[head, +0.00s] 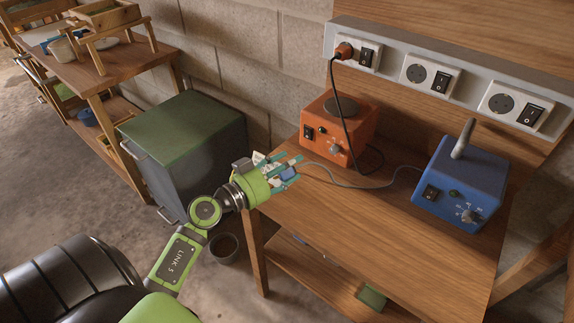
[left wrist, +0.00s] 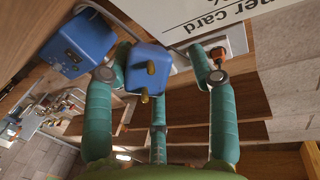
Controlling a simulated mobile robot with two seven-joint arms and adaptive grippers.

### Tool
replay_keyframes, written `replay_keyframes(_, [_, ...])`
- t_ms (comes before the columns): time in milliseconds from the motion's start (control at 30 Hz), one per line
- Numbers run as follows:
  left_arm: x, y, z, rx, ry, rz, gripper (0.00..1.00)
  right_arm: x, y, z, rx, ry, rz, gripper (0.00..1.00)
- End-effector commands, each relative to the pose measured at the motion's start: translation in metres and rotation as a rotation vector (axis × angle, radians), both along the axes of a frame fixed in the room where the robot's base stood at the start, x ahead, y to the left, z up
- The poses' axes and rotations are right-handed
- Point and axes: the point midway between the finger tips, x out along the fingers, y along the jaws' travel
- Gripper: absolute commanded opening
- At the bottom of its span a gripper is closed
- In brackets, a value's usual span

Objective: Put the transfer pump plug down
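The transfer pump plug is a small blue block with brass pins. It shows large between the teal fingers in the left wrist view (left wrist: 150,68), pins facing the camera, and in part in the head view (head: 288,174). My left gripper (head: 285,171) is around it, closed in on it near the left edge of the wooden table (head: 400,230). No surface shows directly under the plug. A visible gap lies beside the right finger. A grey cable runs across the table to the blue pump box (head: 459,180). My right gripper is not in view.
An orange box (head: 338,128) stands at the table's back, its black cord ending in an orange plug (head: 344,51) in the left socket. Two other sockets (head: 428,76) are empty. A white card (left wrist: 230,15) is close to the fingers. The table's front middle is clear.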

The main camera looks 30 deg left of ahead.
Motion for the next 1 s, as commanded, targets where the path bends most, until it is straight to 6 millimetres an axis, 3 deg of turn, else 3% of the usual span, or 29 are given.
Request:
replay_keyframes(267, [0.0,0.0,0.012,0.004,-0.003,0.0,0.57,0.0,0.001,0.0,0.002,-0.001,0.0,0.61])
replay_keyframes(700, [-0.088,0.026,0.012,0.0,0.004,0.0,0.57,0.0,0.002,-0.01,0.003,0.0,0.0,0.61])
replay_keyframes(1000, [-0.115,0.033,0.015,0.001,0.0,-0.001,0.57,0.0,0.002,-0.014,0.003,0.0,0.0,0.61])
